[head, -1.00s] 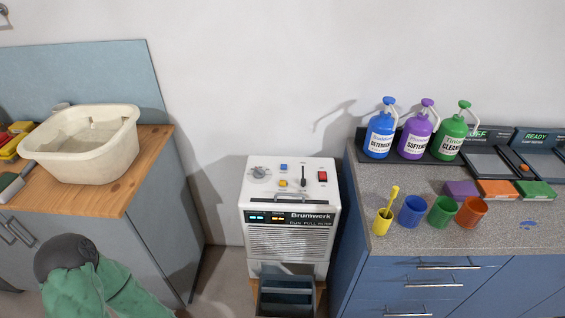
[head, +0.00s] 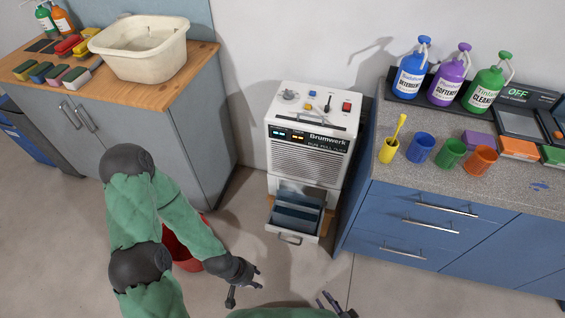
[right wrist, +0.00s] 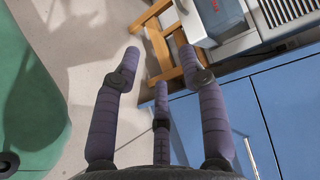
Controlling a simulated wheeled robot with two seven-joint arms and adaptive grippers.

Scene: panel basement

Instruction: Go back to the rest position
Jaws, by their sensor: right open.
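My left gripper (head: 245,290) is low in the head view, over the floor in front of the white machine. Its dark fingers are spread apart and nothing shows between them. My right gripper (head: 335,305) shows only its purple fingertips at the bottom edge of the head view. In the right wrist view the right gripper's purple fingers (right wrist: 160,70) are spread open and empty, over the floor near the blue cabinet front.
The white machine (head: 312,135) has its lower drawer (head: 297,215) pulled out. A red container (head: 183,252) stands on the floor, partly hidden by my left arm. The blue counter (head: 440,225) is on the right and the grey cabinet (head: 160,140) on the left. A wooden stand (right wrist: 160,45) is under the machine.

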